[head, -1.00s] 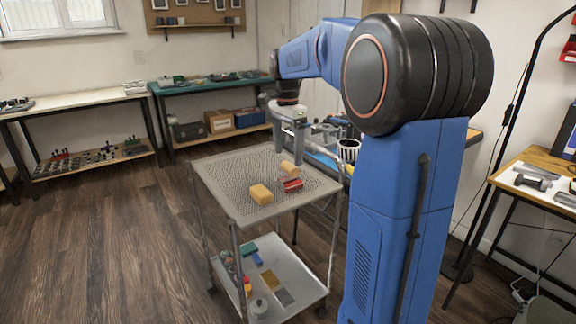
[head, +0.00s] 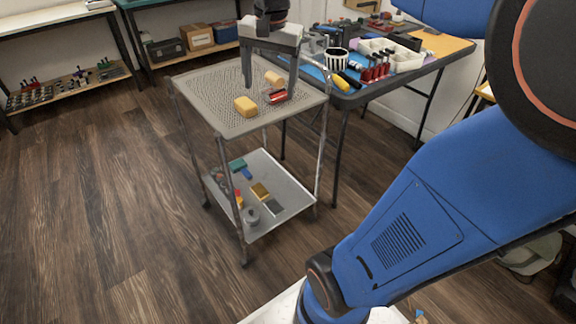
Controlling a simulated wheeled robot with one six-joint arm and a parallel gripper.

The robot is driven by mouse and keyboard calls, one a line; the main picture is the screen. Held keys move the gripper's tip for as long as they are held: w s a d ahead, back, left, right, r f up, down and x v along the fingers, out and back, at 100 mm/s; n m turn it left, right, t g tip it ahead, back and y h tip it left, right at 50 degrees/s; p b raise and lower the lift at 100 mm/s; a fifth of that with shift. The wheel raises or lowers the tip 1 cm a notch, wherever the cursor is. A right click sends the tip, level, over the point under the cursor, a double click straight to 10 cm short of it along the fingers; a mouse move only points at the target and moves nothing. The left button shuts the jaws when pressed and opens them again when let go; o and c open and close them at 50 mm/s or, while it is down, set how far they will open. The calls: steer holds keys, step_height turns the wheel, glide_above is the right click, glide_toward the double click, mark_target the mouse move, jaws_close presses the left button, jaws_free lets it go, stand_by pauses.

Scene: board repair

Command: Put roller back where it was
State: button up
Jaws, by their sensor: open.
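A red rounded piece with a pale end (head: 278,97), which may be the roller, lies on the perforated top of the grey cart (head: 205,95). My gripper (head: 269,90) is open and points down above the cart top. In the picture its fingers straddle the space by the red piece, with the right finger overlapping it. I cannot tell whether they touch. No grip on it shows.
The cart's lower shelf (head: 285,182) holds several small parts.

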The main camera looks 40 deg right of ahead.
steer(key=s+a+f+n+t, duration=0.1)
steer(key=s+a+f+n, duration=0.2)
steer(key=s+f+n, duration=0.2)
steer(key=s+a+f+n+t, duration=0.2)
steer(key=s+f+n, duration=0.3)
steer(key=s, duration=0.7)
step_height(320, 180, down, 2)
steer(key=shift+s+a+f, duration=0.1)
steer(key=shift+s+a, duration=0.1)
steer(key=shift+a, duration=0.65)
